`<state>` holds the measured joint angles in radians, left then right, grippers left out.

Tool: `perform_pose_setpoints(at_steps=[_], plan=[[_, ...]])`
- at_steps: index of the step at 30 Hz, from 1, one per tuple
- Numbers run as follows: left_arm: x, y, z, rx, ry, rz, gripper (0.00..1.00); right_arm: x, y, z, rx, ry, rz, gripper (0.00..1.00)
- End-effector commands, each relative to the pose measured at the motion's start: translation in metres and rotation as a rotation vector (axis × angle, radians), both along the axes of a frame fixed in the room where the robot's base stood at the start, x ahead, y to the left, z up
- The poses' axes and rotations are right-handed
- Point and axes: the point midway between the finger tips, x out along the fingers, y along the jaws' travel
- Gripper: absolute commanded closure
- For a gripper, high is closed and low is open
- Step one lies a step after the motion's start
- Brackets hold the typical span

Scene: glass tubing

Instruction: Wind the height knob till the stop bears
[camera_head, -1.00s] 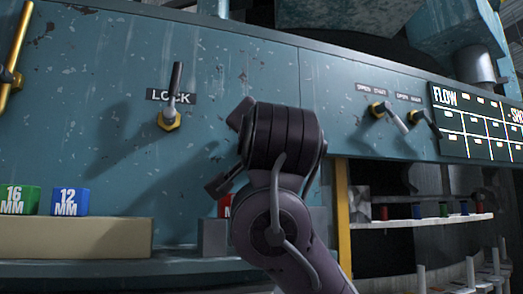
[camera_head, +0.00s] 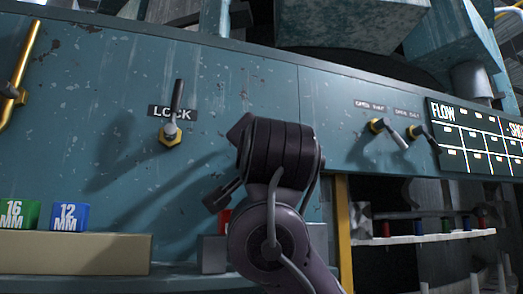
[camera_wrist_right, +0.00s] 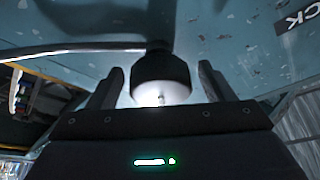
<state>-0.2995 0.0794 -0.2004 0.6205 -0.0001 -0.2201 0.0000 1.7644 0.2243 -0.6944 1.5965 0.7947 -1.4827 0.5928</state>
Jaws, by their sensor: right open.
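My right gripper (camera_head: 226,165) is in front of the blue-green panel (camera_head: 85,120), right of the LOCK lever (camera_head: 175,112). In the right wrist view the right gripper (camera_wrist_right: 157,85) is open. Its two dark fingers stand on either side of a round knob (camera_wrist_right: 160,70) with a dark band and a bright white end. Gaps seem to show between the knob and both fingers. In the head view my gripper and wrist hide the knob. I cannot make out the stop. My left gripper is not in view.
A 16 MM green block (camera_head: 17,215) and a 12 MM blue block (camera_head: 69,217) sit on a beige ledge (camera_head: 75,253). A red block (camera_head: 224,217) is partly hidden behind my gripper. Two small levers (camera_head: 388,131) and a FLOW board (camera_head: 475,140) are at right.

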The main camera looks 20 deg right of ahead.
Motion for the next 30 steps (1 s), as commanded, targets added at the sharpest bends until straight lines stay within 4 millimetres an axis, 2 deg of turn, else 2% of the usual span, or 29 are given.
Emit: perform_pose_setpoints(at_steps=[5,9,15,19,27,30], plan=[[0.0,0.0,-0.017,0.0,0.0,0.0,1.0,-0.018,0.004,-0.009,-0.001,-0.006,0.0,0.25],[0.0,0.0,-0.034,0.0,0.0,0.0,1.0,-0.041,0.009,-0.017,-0.002,-0.006,-0.001,0.25],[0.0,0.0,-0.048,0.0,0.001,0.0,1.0,-0.066,0.015,-0.023,-0.002,-0.003,0.0,0.25],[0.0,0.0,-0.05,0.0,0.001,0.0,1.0,-0.072,0.016,-0.024,0.001,-0.002,0.0,0.25],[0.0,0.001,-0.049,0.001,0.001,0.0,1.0,-0.072,0.017,-0.023,-0.001,-0.001,0.0,0.24],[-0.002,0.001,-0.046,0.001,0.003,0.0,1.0,-0.077,0.016,-0.012,-0.045,-0.026,-0.027,0.24]])
